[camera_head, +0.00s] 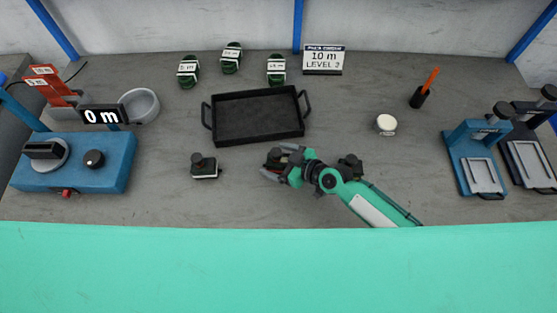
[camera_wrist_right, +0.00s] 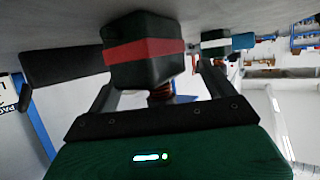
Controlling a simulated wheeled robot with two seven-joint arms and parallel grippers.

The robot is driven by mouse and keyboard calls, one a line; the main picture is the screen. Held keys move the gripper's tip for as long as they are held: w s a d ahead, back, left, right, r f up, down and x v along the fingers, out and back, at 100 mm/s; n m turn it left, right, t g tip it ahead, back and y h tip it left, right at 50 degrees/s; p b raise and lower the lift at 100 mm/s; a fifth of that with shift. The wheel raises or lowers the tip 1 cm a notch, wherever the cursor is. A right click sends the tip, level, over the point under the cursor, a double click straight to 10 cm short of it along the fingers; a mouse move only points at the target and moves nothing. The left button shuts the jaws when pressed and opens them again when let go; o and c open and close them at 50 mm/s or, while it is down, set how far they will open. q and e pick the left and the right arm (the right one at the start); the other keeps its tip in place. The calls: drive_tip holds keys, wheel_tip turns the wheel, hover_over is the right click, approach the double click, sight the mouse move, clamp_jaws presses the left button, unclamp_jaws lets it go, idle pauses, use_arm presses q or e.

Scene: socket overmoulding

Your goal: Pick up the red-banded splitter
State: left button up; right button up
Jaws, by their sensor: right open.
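The red-banded splitter (camera_wrist_right: 145,52) is a dark block with a red band around it. In the right wrist view it sits between the two fingers of my right gripper, with a coppery part below it. In the head view the splitter (camera_head: 273,156) is partly hidden by the gripper. My right gripper (camera_head: 276,163) is open around it, in front of the black tray. Whether either finger touches the block I cannot tell. My left gripper is not in view.
A similar white-banded block (camera_head: 204,167) stands to the left. The black tray (camera_head: 258,141) is behind the gripper. A white jar (camera_head: 386,124) stands right of the tray.

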drive_tip(key=shift+w+a+f, duration=0.2)
drive_tip(key=shift+w+a, duration=0.05)
drive_tip(key=shift+a, duration=0.05)
drive_tip(key=c, duration=1.4)
drive_tip(key=shift+c, duration=0.2)
drive_tip(key=shift+r, duration=0.5)
wheel_tip(320, 180, up, 19)
drive_tip(key=shift+b, duration=0.35)
drive_tip(key=shift+r, duration=0.1)
